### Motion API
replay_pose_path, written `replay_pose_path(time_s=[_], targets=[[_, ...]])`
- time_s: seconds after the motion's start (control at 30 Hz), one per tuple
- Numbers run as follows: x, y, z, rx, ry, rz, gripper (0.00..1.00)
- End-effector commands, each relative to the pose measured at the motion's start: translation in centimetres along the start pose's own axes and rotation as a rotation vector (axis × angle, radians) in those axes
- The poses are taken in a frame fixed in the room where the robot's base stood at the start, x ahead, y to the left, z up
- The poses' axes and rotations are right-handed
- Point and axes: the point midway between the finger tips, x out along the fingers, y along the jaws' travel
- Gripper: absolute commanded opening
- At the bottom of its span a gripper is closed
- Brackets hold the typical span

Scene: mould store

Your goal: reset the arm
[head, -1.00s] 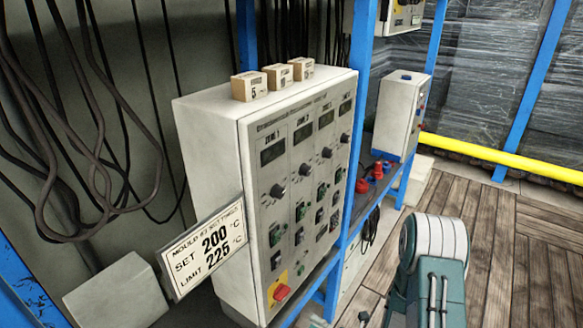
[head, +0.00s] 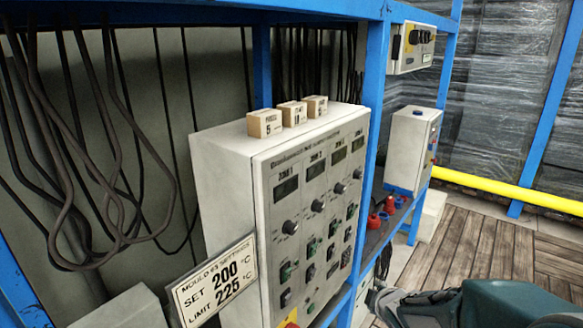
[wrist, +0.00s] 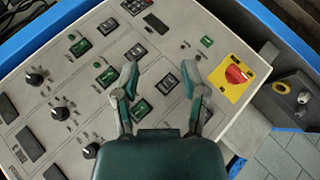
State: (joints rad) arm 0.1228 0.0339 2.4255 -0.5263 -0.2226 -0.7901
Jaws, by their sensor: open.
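My gripper (wrist: 160,82) is open and empty in the wrist view, with its two fingers spread over the face of the grey control panel (wrist: 165,30). A gap between the fingertips and the panel cannot be judged. In the head view the control panel (head: 222,190) stands on the blue rack, with displays, black knobs and green switches on its front. A red rotary switch (wrist: 236,75) on a yellow plate lies right of the fingers.
Three small labelled boxes (head: 265,123) sit on the panel's top. A settings sign (head: 214,284) reads set 200, limit 225. Black cables (head: 70,170) hang at left. Blue rack posts (head: 375,90) frame the panel. A yellow rail (head: 510,189) crosses behind the open plank floor (head: 480,238).

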Motion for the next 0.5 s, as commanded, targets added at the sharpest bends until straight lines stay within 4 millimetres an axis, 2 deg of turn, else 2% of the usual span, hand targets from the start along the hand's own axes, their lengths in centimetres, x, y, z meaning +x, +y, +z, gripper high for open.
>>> replay_pose_path(time_s=[0.03,0.1,0.23,0.37,0.5], targets=[[-1.6,0.6,-0.1,0.066,-0.031,0.005,0.56],[-3.7,1.0,0.1,0.179,-0.079,-0.002,0.56],[-7.8,1.0,0.3,0.391,-0.154,-0.017,0.56],[-12.0,0.1,0.1,0.608,-0.214,-0.043,0.56],[-16.5,-1.7,-0.3,0.841,-0.265,-0.089,0.56]])
